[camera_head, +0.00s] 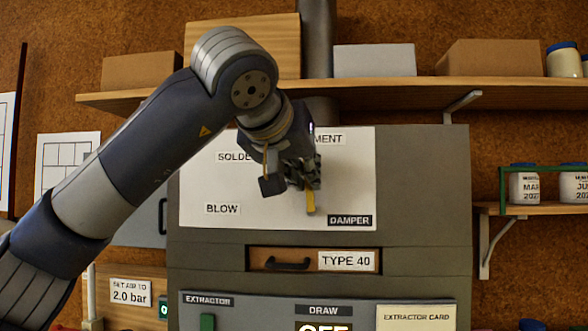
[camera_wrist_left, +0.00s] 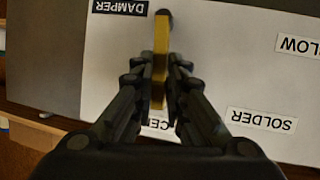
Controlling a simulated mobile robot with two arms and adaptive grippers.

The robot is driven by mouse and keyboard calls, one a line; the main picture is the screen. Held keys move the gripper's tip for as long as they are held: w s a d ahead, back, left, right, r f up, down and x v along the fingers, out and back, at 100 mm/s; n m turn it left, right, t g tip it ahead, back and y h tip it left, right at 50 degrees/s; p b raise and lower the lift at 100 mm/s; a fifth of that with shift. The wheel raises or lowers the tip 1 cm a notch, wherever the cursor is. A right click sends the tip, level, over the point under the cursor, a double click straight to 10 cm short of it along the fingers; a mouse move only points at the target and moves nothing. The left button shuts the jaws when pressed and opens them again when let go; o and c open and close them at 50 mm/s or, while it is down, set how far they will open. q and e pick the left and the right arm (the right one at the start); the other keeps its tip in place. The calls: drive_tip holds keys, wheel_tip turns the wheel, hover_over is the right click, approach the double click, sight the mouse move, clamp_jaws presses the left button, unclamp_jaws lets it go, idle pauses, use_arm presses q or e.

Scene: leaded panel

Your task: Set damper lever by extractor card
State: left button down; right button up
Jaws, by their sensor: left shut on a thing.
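The yellow damper lever (camera_head: 310,203) is on the white dial plate (camera_head: 350,180), beside the DAMPER label (camera_head: 349,220). My left gripper (camera_head: 305,180) covers its upper part. In the left wrist view, my left gripper (camera_wrist_left: 160,95) is shut on the lever (camera_wrist_left: 161,45), whose dark pivot (camera_wrist_left: 164,14) is beside the DAMPER label (camera_wrist_left: 120,7). The lever points roughly up the plate, towards a partly hidden label ending in MENT (camera_head: 328,139). SOLDER (camera_head: 232,157), partly covered, and BLOW (camera_head: 222,209) are left of it. The extractor card (camera_head: 415,318) is cut off by the bottom edge.
A wooden shelf (camera_head: 400,95) with boxes runs above the grey cabinet (camera_head: 430,190). Below the plate is a TYPE 40 drawer (camera_head: 314,260). Jars (camera_head: 524,187) stand on a right shelf.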

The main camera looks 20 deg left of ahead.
use_arm(q)
drive_tip(key=shift+w+d+f+m+y, duration=0.1)
drive_tip(key=shift+d+m+y, duration=0.2)
drive_tip(key=shift+m+y, duration=0.15)
drive_tip(key=c, duration=1.6)
unclamp_jaws()
drive_tip(key=v, duration=1.2)
drive_tip(key=shift+r, duration=0.2)
use_arm(e)
drive_tip(key=shift+w+d, duration=0.4)
drive_tip(key=shift+w, duration=0.05)
